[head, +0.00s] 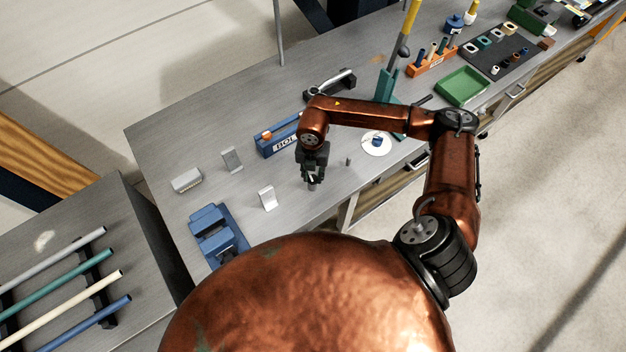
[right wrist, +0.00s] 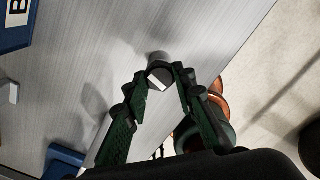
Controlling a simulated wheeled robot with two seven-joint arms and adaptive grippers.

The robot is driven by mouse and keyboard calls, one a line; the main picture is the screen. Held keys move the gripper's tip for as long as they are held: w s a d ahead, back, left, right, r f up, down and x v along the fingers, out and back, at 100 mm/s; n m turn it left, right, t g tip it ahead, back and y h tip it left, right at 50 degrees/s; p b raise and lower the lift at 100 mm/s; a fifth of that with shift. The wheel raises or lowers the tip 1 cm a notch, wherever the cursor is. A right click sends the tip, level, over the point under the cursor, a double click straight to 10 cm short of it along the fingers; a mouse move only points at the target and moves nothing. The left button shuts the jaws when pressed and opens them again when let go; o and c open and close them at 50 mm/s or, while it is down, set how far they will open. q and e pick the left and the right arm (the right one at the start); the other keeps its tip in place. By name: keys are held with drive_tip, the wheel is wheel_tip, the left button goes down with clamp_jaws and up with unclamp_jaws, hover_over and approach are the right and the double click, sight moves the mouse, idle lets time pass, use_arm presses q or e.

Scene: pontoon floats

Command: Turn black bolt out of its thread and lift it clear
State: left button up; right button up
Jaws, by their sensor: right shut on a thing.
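My right gripper (head: 312,184) points down over the grey bench, near its front edge. In the right wrist view its two dark fingers (right wrist: 160,85) are closed around the black bolt (right wrist: 158,72), whose dark head carries a white mark. A grey round piece (right wrist: 157,56) shows just beyond the bolt head. The bolt's shank and thread are hidden, so I cannot tell how deep it sits. In the head view the gripper covers most of the bolt. My left gripper is not in view.
A light upright block (head: 267,198) and a blue fixture (head: 217,235) stand nearer the left end. A white disc (head: 376,144) and a small grey peg (head: 348,161) lie to the right. A green tray (head: 461,86) is farther right.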

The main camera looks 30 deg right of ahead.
drive_tip(key=n+b, duration=0.3)
drive_tip(key=n, duration=0.3)
drive_tip(key=shift+f, duration=0.2)
drive_tip(key=shift+r+n+b, duration=0.1)
drive_tip(key=shift+n+b, duration=0.45)
drive_tip(key=shift+n, duration=0.55)
drive_tip(key=shift+r+n, duration=0.15)
drive_tip(key=shift+n, duration=0.25)
drive_tip(key=shift+f+n+b, duration=0.2)
drive_tip(key=shift+n+b, duration=0.65)
drive_tip(key=shift+n, duration=0.35)
drive_tip(key=o, duration=0.6)
drive_tip(key=shift+n, duration=0.5)
drive_tip(key=o, duration=0.4)
drive_tip(key=shift+r, duration=0.2)
drive_tip(key=shift+c, duration=0.2)
